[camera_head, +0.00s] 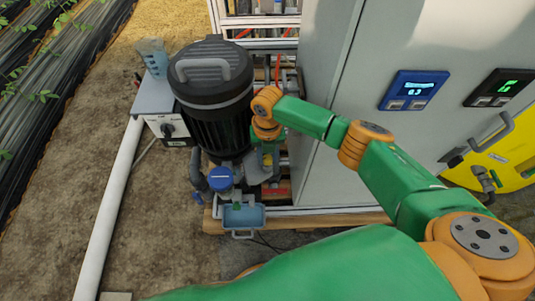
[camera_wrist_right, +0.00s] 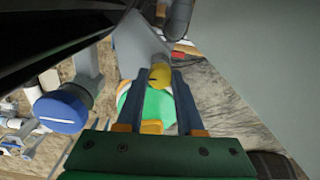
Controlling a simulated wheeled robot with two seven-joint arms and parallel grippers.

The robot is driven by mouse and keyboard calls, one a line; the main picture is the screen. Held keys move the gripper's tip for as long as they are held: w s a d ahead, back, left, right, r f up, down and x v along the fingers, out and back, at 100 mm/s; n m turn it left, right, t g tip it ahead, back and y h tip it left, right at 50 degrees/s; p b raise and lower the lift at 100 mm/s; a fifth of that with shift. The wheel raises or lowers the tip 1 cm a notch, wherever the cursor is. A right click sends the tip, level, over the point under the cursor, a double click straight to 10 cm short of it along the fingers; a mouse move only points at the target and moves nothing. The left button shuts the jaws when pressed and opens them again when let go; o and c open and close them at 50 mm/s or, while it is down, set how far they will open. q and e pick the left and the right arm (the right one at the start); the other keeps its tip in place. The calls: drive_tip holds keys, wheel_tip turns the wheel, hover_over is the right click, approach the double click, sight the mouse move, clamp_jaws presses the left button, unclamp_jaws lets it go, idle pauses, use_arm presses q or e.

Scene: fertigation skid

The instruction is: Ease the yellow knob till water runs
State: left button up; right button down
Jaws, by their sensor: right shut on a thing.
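The small yellow knob (camera_wrist_right: 159,76) shows in the right wrist view, between the tips of my right gripper's two dark fingers. My right gripper (camera_wrist_right: 160,82) is shut on it. In the head view my right gripper (camera_head: 268,158) reaches down beside the black pump, and the knob is mostly hidden there by my wrist. A blue-grey tray (camera_head: 256,216) sits low in front of the pump. I cannot make out any running water. My left gripper is out of view.
The black pump (camera_head: 213,95) stands close to the left of my right wrist. The grey cabinet (camera_head: 345,60) rises close to the right. A blue cap (camera_head: 220,179) also shows in the right wrist view (camera_wrist_right: 60,111). A white pipe (camera_head: 110,210) runs along the ground at left.

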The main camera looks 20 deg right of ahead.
sight(268, 158)
idle(0.5)
drive_tip(key=c, duration=0.5)
unclamp_jaws()
drive_tip(key=shift+c, duration=0.2)
wheel_tip(268, 158, up, 7)
drive_tip(key=shift+r+p, duration=0.1)
drive_tip(key=shift+p, duration=0.65)
